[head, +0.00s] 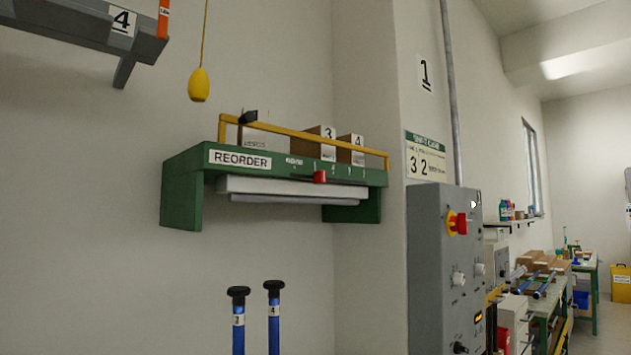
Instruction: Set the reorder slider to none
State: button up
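The reorder slider is a red knob (319,177) on the front edge of a green wall shelf (182,200). A white REORDER label (240,159) is at the left of that edge. A small white word, too small to read surely, is at the left end of a row of marks (294,161). Several marks run on to the right. The red knob sits right of the word, near the first marks after it. My gripper is not in view.
Cartons marked 3 (313,144) and 4 (350,150) stand behind a yellow rail (300,133) on the shelf. Two black-topped blue posts (238,325) rise below. A yellow pull (199,85) hangs above left. A grey control cabinet (430,270) stands at right.

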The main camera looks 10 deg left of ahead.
aim_at(318, 176)
jog(key=z, duration=0.6)
jog(key=k, duration=1.3)
jog(key=i, duration=0.5)
jog(key=u, duration=0.85)
jog(key=i, duration=1)
jog(key=z, duration=0.35)
